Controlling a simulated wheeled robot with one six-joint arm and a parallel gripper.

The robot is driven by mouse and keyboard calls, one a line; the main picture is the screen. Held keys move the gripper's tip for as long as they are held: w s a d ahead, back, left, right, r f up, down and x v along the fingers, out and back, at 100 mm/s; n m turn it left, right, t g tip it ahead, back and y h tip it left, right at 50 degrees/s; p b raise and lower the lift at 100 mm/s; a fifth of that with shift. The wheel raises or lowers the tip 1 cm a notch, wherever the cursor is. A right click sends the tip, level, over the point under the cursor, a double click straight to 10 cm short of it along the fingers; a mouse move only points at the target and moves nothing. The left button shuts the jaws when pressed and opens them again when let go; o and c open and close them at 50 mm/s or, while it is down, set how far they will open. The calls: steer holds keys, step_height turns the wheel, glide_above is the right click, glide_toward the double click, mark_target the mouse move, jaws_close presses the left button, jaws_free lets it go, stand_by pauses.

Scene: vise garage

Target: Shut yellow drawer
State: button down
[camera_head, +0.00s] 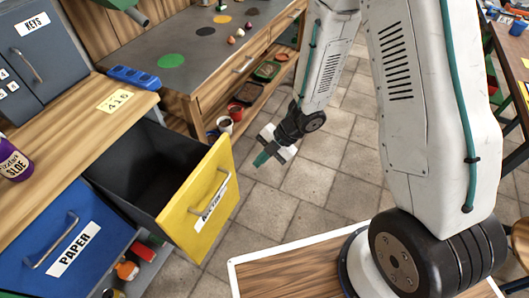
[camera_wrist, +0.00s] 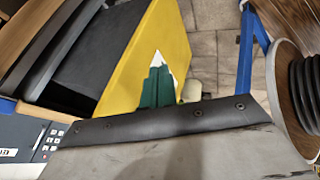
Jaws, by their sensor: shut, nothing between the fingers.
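The yellow drawer (camera_head: 205,200) stands pulled out from the wooden cabinet in the head view, its dark inside empty where I can see it. Its yellow front has a metal handle and a white label. My gripper (camera_head: 263,158), with green fingers, is shut and empty, to the right of the yellow front and above the floor. In the wrist view the closed fingers (camera_wrist: 157,88) overlap the yellow front (camera_wrist: 150,45). I cannot tell whether they touch it.
A blue drawer (camera_head: 75,245) labelled PAPER is beside the yellow one. A bench (camera_head: 235,55) with pots on its lower shelf stands behind. Tiled floor (camera_head: 310,180) is clear around my gripper.

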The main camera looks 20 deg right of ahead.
mark_target(232, 173)
steer(key=shift+w+a+f, duration=0.45)
steer(key=shift+a+f, duration=0.15)
steer(key=shift+a, duration=0.4)
steer(key=shift+w+a+f, duration=0.45)
steer(key=shift+a+f, duration=0.2)
steer(key=shift+a, duration=0.3)
steer(key=shift+w+a+f, duration=0.45)
steer(key=shift+a+f, duration=0.15)
steer(key=shift+a, duration=0.4)
